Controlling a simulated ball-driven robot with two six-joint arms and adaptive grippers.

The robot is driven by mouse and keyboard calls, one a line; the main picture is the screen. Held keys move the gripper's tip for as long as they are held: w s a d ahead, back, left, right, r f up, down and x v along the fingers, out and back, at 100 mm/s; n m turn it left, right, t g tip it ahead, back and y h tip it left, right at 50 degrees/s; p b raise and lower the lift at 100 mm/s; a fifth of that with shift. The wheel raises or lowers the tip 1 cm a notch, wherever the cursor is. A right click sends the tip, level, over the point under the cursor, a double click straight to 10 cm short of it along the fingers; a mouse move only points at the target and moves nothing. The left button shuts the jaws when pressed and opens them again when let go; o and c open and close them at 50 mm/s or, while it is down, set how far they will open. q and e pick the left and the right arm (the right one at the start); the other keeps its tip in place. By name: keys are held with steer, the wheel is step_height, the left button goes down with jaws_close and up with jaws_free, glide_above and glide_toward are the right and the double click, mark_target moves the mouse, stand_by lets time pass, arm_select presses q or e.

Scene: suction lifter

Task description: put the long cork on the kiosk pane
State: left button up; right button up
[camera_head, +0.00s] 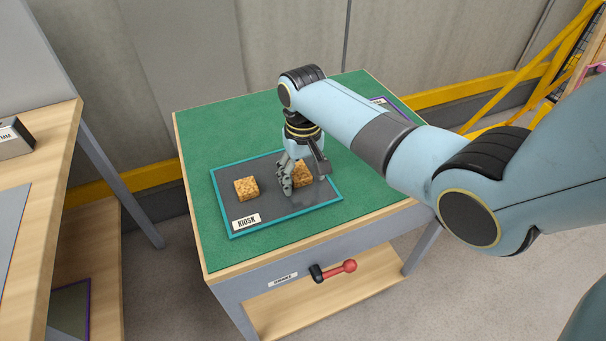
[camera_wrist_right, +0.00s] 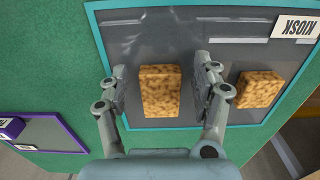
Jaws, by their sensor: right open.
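The kiosk pane (camera_head: 274,213) is a dark grey sheet with a teal rim and a KIOSK label, lying on the green table top. Two cork blocks are on it. The longer cork (camera_head: 303,175) is at the right part of the pane, partly hidden by my right gripper (camera_head: 301,182). In the right wrist view the long cork (camera_wrist_right: 160,90) lies between the two open fingers of my right gripper (camera_wrist_right: 160,88), with gaps on both sides. The shorter, squarer cork (camera_head: 246,188) is at the pane's left; it also shows in the wrist view (camera_wrist_right: 258,89). My left gripper is out of view.
A purple-rimmed pane (camera_wrist_right: 50,132) lies on the green mat beyond the kiosk pane, mostly behind my arm in the head view. A red-knobbed lever (camera_head: 348,266) sticks out from the table front. A wooden bench (camera_head: 50,130) stands at left.

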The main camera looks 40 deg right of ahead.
mark_target(303, 178)
step_height(303, 178, up, 12)
steer(key=p, duration=0.1)
steer(key=shift+r, duration=0.15)
stand_by(0.3)
stand_by(0.3)
